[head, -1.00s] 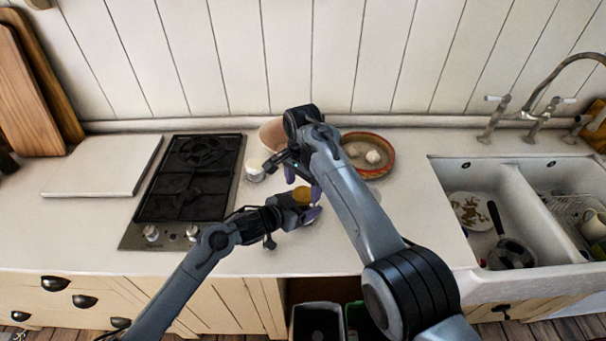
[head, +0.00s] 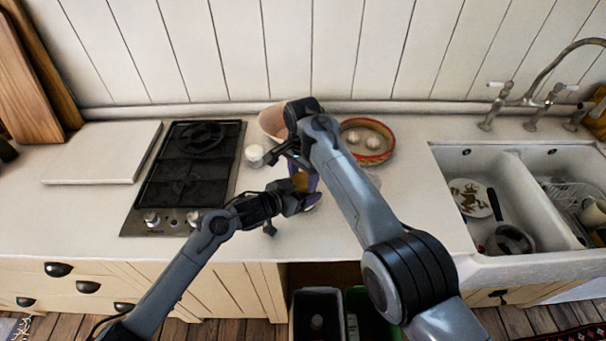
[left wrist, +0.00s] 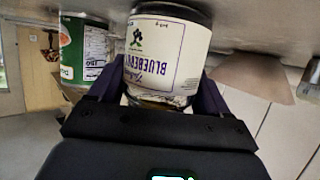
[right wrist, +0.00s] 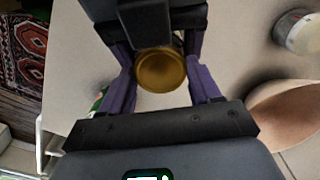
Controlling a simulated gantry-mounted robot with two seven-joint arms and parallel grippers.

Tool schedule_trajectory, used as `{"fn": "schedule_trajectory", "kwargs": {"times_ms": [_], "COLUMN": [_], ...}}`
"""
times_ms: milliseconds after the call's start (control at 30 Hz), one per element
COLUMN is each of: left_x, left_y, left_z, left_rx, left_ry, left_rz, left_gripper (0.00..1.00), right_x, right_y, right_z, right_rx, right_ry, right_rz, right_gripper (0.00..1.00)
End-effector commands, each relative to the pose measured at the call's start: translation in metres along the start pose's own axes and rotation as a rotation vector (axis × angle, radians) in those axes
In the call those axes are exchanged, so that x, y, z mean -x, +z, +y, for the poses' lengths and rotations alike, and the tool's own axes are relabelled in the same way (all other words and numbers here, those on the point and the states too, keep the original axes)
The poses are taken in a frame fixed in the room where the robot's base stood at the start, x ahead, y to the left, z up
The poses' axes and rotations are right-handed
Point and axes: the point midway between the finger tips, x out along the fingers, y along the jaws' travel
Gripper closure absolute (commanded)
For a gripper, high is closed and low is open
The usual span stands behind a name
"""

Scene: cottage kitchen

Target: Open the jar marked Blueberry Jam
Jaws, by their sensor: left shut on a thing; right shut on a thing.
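The Blueberry Jam jar shows in the left wrist view, upside down in the picture, with its cream label (left wrist: 158,58) facing that camera. My left gripper (left wrist: 160,82) is shut around the jar's body. In the head view my left gripper (head: 292,200) is at the counter in the middle. The jar's gold lid (right wrist: 161,72) faces the right wrist camera. It also shows in the head view (head: 300,181). My right gripper (right wrist: 162,80) is over the jar from above, its purple fingers shut on the lid. The arms hide much of the jar in the head view.
A white-lidded jar (head: 254,155) and a terracotta bowl (head: 271,122) stand behind the grippers. A red-rimmed dish (head: 389,148) holds garlic. The hob (head: 187,175) is left, the sink (head: 462,245) right. A green tin (left wrist: 88,55) stands close to the jar.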

Motion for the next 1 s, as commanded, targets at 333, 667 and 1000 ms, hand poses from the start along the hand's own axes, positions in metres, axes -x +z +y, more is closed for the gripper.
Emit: {"fn": "schedule_trajectory", "kwargs": {"times_ms": [333,667,1000], "left_x": [0.0000,0.0000,0.0000], "left_y": [0.0004,0.0003,0.0003], "left_z": [-0.0002,-0.0004,-0.0004], "left_rx": [0.000,0.001,0.000], "left_ry": [-0.001,-0.001,-0.001], "left_rz": [-0.001,-0.001,-0.001], "left_gripper": [1.00,1.00,1.00], "right_x": [0.0006,0.0004,0.0004], "right_y": [0.0000,0.0003,0.0002], "right_z": [0.0003,0.0003,0.0002], "right_rx": [0.473,0.594,0.591], "right_ry": [0.001,0.001,0.001], "right_rz": [0.000,0.000,0.000], "right_gripper": [0.74,0.74,0.12]}}
